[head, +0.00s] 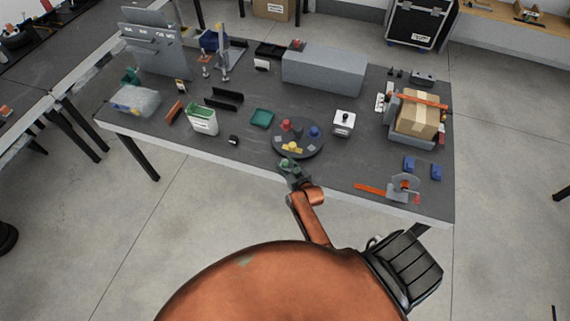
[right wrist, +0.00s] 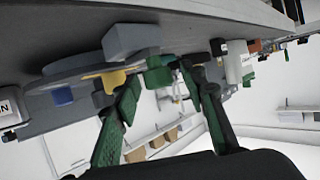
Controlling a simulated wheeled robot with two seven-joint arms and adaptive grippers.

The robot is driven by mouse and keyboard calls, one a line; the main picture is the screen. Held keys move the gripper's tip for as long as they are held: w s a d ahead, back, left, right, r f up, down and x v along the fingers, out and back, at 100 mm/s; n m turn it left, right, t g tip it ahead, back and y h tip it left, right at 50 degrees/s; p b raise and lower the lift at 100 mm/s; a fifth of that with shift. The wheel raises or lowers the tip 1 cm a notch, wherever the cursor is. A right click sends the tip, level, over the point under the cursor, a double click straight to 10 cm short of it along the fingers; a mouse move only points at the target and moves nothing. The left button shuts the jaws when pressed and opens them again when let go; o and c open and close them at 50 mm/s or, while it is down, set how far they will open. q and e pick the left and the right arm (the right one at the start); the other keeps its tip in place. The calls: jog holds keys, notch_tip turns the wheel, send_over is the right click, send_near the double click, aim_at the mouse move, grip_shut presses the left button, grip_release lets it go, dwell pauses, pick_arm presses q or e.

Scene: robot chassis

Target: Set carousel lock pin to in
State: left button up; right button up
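The carousel (head: 278,146) is a dark round disc near the table's front edge, carrying red, blue and yellow pieces and grey blocks. In the right wrist view its disc (right wrist: 38,84) shows tilted at the left. My right gripper (head: 287,164) is at the carousel's front rim. In the right wrist view the right gripper (right wrist: 160,77) has its two green-padded fingers apart. A small green piece (right wrist: 157,77), possibly the lock pin's knob, shows between the fingertips; I cannot tell whether they touch it. The pin's position cannot be made out. My left gripper is not in view.
A white box with a dark knob (head: 343,122) stands right of the carousel. A green tray (head: 262,118) and a white-green bin (head: 203,121) stand to its left. A long grey box (head: 324,71) is behind. The front table strip left of the carousel is fairly clear.

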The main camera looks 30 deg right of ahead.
jog(key=shift+c, duration=0.4)
grip_shut()
